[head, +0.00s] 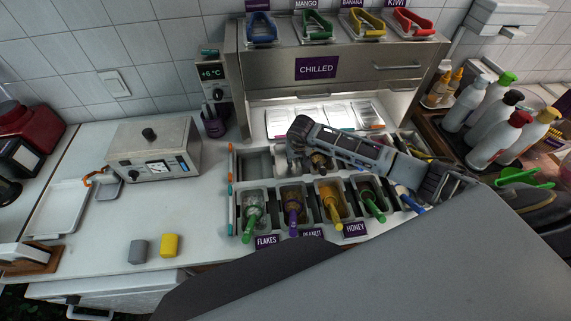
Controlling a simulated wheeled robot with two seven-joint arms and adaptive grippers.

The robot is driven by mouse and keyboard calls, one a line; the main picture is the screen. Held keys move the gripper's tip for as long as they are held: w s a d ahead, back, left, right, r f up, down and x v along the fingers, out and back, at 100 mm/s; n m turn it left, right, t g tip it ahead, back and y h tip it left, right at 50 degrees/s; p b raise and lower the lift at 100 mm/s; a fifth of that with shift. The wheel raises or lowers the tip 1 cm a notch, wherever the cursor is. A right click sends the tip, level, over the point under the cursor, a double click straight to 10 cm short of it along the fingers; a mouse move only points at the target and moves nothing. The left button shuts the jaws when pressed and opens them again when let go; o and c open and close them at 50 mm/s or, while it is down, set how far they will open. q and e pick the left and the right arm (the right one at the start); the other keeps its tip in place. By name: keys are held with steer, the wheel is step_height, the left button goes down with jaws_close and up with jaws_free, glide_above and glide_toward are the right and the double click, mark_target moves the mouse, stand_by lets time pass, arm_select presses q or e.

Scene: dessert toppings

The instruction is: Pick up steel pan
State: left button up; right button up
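A steel pan (257,163) sits in the back row of the topping station, left of my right gripper, and looks empty. My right gripper (302,163) points down over the back row, just right of that pan. Its fingertips are small and dark, and I cannot tell whether they are open or shut or touch anything. My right arm comes in from the right and hides much of the back row. My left gripper is not in view.
Front-row pans hold a green-handled (252,218), a purple-handled (292,205) and a yellow-handled tool (332,205). A steel box with a dial (153,150) stands on the left. Bottles (500,120) crowd the right. Grey (138,251) and yellow blocks (169,245) lie on clear counter.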

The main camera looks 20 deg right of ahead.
mark_target(295, 162)
stand_by(0.3)
steer(key=c, duration=0.6)
jaws_close()
steer(key=shift+s, duration=0.1)
steer(key=shift+r, duration=0.1)
steer(key=shift+a+r, duration=0.1)
steer(key=shift+r, duration=0.45)
steer(key=shift+r+b, duration=0.95)
steer(key=shift+r, duration=3.4)
